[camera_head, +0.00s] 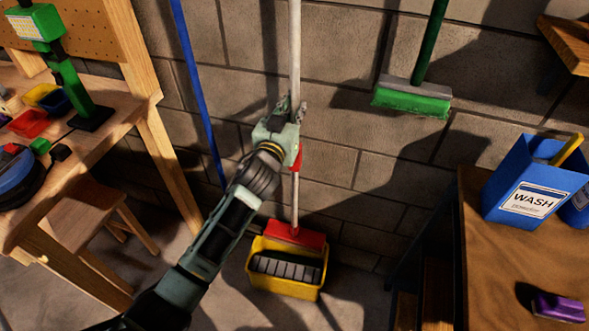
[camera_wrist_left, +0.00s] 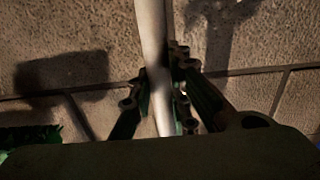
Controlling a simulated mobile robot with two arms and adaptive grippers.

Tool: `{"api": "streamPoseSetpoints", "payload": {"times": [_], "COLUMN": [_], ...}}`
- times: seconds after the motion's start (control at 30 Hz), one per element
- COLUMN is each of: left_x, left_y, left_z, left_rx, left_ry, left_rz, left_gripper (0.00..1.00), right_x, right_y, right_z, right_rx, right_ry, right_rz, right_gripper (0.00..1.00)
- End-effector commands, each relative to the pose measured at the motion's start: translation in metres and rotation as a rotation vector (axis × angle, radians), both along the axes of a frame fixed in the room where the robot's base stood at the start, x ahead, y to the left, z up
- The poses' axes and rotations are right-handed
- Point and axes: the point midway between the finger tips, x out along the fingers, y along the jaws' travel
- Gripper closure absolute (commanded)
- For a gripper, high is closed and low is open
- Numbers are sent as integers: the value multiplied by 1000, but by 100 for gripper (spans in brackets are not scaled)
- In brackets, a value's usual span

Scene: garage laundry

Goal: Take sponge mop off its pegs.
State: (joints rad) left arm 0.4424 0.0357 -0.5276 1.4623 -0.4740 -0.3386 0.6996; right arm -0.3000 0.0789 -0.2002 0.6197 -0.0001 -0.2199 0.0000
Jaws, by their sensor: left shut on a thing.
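The sponge mop has a long pale handle (camera_head: 294,45) that stands close to the block wall, with a red piece low on the shaft and a red head (camera_head: 295,234) at the bottom. My left gripper (camera_head: 292,106) is shut on the handle around its middle. In the left wrist view the handle (camera_wrist_left: 152,35) runs between the two fingers (camera_wrist_left: 160,95). The top of the handle and any pegs are out of the frame. My right gripper is not in view.
A blue pole (camera_head: 197,85) stands left of the mop, and a green broom (camera_head: 412,99) hangs to the right. A wooden workbench (camera_head: 150,90) and stool (camera_head: 82,213) are at left. A brown-topped table (camera_head: 485,270) with a blue WASH box (camera_head: 520,185) is at right.

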Motion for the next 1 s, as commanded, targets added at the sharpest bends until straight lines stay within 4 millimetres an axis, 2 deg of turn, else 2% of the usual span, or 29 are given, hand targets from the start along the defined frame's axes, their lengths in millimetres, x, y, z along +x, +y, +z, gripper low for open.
{"api": "streamPoseSetpoints", "payload": {"times": [0.63,1.0], "left_x": [-3,-4], "left_y": [0,1], "left_z": [10,56], "left_rx": [-2,-2], "left_ry": [-7,-8], "left_rz": [-2,-2], "left_gripper": [100,100], "right_x": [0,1], "right_y": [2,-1], "right_z": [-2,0], "right_rx": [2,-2], "right_ry": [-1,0], "right_rz": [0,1], "right_gripper": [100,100]}}
